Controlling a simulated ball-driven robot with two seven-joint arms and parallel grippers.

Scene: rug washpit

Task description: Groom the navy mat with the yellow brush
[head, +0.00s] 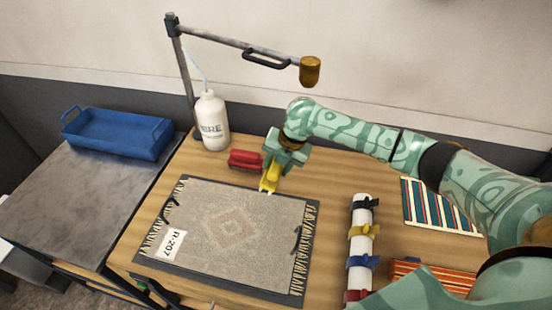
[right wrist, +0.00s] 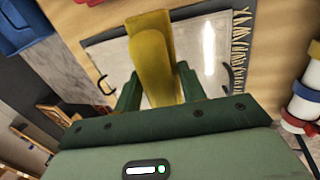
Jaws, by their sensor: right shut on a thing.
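My right gripper (head: 275,166) is shut on the yellow brush (head: 269,180), which points down at the back edge of a mat on the wooden table. The brush also fills the middle of the right wrist view (right wrist: 152,50), between the green fingers (right wrist: 158,88). I cannot tell whether it touches the mat. This mat (head: 205,225) looks grey-beige rather than navy, with a faint reddish diamond, pale fringes at both ends and a tag reading R-207. It lies flat on a dark board (head: 222,285). My left gripper is not in view.
A red object (head: 245,160) lies just left of my gripper, near a white bottle (head: 211,122). A white roll with coloured straps (head: 361,220) and striped mats (head: 435,205) lie right. A blue tray (head: 120,135) sits on the grey side table. A lamp-like arm (head: 240,45) hangs overhead.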

